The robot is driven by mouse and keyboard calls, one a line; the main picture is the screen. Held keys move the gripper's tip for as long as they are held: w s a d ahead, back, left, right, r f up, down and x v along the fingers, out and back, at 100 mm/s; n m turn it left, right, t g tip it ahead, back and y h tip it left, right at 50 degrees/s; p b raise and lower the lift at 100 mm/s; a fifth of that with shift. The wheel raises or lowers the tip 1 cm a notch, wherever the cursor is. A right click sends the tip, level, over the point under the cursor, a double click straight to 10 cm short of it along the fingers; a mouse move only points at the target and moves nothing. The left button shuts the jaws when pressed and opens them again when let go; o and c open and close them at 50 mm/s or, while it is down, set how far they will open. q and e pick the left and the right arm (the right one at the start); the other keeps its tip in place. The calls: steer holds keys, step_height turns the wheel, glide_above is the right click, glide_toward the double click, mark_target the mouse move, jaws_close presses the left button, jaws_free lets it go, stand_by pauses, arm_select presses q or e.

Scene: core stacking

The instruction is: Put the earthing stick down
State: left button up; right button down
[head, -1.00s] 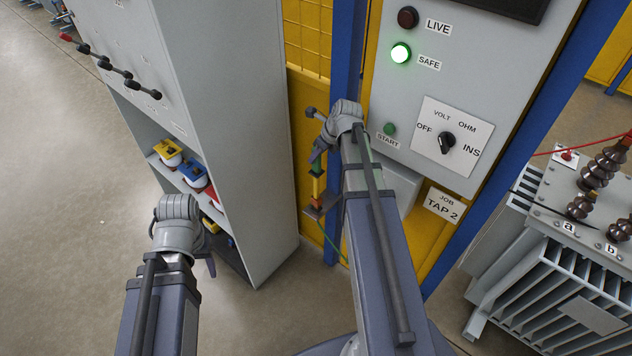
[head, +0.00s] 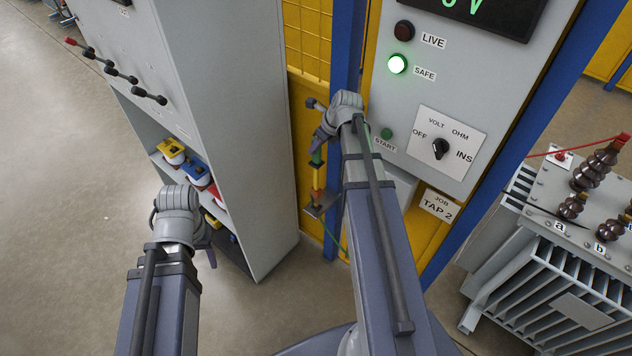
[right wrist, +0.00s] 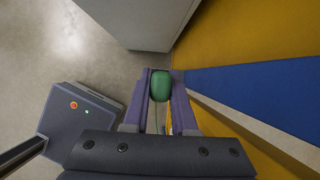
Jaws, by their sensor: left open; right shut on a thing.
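The earthing stick (head: 317,180) is upright by the yellow panel, with green, yellow and orange parts. Its lower end is at a small grey bracket (head: 322,207); I cannot tell whether it is seated there. My right gripper (head: 318,150) is shut on the stick near its top, partly hidden by my wrist. In the right wrist view the stick's green end (right wrist: 161,85) is between the fingers. A green cable (head: 333,242) hangs below the bracket. My left gripper (head: 209,252) is open, mostly hidden behind its wrist, beside the grey cabinet.
The grey cabinet (head: 235,120) stands left of the stick, with coloured items on its shelf (head: 190,174). The grey control panel (head: 455,90) is to the right, its green SAFE lamp (head: 397,64) lit. A transformer (head: 570,260) stands at far right.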

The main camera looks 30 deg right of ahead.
mark_target(316, 159)
stand_by(0.4)
step_height(316, 159, up, 6)
steer(key=p, duration=0.5)
steer(key=shift+f, duration=0.15)
step_height(316, 159, down, 10)
steer(key=b, duration=0.9)
steer(key=shift+f+b, duration=0.15)
steer(key=shift+b, duration=0.25)
steer(key=shift+f+b, duration=0.65)
steer(key=c, duration=0.7)
jaws_free()
steer(key=shift+r, duration=0.1)
